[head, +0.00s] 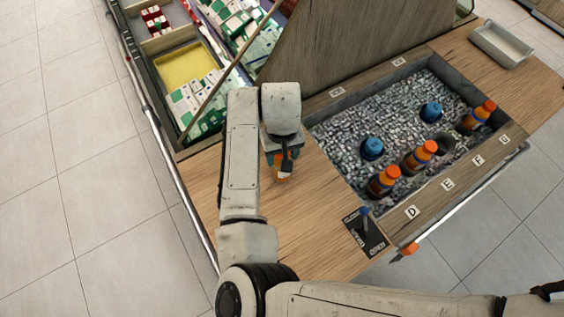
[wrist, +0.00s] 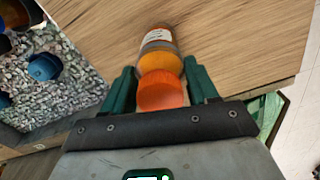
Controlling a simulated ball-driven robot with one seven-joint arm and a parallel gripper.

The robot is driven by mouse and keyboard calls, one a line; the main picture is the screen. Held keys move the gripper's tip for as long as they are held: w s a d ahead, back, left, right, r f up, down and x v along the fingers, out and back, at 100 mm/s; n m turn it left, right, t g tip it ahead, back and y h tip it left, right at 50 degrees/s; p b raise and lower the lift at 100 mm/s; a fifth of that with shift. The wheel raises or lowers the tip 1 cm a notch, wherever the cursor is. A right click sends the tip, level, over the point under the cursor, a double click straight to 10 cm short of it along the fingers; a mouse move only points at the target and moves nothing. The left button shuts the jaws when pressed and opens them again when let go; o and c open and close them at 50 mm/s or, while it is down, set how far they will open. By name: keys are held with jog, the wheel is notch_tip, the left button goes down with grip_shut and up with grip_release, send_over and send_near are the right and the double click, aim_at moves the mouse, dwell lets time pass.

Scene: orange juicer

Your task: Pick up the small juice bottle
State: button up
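A small juice bottle with an orange cap (wrist: 162,92), an orange neck and a white label stands at the wooden counter, left of the stone-filled bin. In the head view its lower part (head: 283,178) shows just below my gripper (head: 284,160). In the wrist view the teal fingers of my gripper (wrist: 160,75) lie on either side of the bottle's neck and cap, very close to it. I cannot tell whether they press on it. The bottle's base is hard to make out.
The bin (head: 337,117) holds several orange-capped bottles (head: 383,181) and two blue-capped ones (head: 372,148). A lever plate (head: 366,232) sits at the counter's front. A slanted wooden panel (head: 340,40) rises behind. A metal tray (head: 501,44) is at back right. Bare counter (head: 310,225) lies nearer.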

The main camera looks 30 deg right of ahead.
grip_shut()
dwell(0.3)
jog(key=shift+r, duration=0.1)
